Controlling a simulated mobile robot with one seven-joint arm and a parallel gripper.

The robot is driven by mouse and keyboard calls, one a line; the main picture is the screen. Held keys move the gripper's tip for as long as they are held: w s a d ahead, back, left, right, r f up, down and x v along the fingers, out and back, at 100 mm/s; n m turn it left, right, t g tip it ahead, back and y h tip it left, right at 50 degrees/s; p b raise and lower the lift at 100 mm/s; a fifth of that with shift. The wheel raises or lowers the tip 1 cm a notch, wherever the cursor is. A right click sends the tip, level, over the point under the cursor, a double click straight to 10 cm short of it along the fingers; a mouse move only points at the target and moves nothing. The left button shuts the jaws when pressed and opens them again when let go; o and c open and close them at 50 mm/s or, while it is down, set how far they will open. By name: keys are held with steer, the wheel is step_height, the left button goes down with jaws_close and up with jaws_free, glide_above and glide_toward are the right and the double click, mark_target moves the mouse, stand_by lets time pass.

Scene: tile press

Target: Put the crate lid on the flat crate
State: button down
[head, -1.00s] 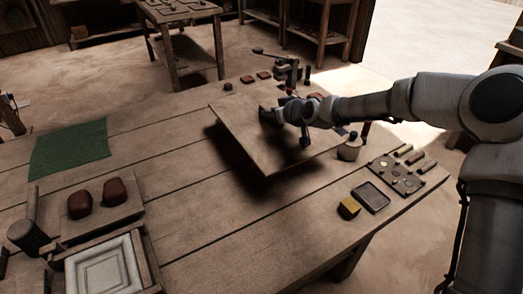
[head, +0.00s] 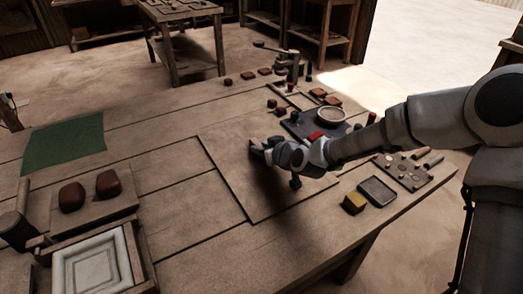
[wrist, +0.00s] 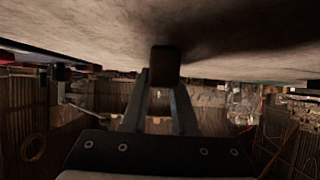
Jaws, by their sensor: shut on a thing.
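The crate lid (head: 230,165) is a broad, flat, pale wooden board over the middle of the table in the head view. My gripper (head: 262,153) is above it, shut on the lid's small dark handle. In the wrist view the lid (wrist: 80,32) fills the top edge, and the handle block (wrist: 165,62) sits between the fingertips of my gripper (wrist: 163,78). The lid looks level and low over the table; whether it touches anything beneath cannot be told. I cannot make out the flat crate; the lid may hide it.
A wooden frame with a pale square tile (head: 92,268) and a board with two red-brown lumps (head: 72,197) are at lower left. A green cloth (head: 62,145) lies at far left. A dark plate with a round dish (head: 330,115) stands behind.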

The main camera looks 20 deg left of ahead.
steer(key=shift+r, duration=0.15)
steer(key=c, duration=0.7)
jaws_free()
steer(key=shift+f, duration=0.2)
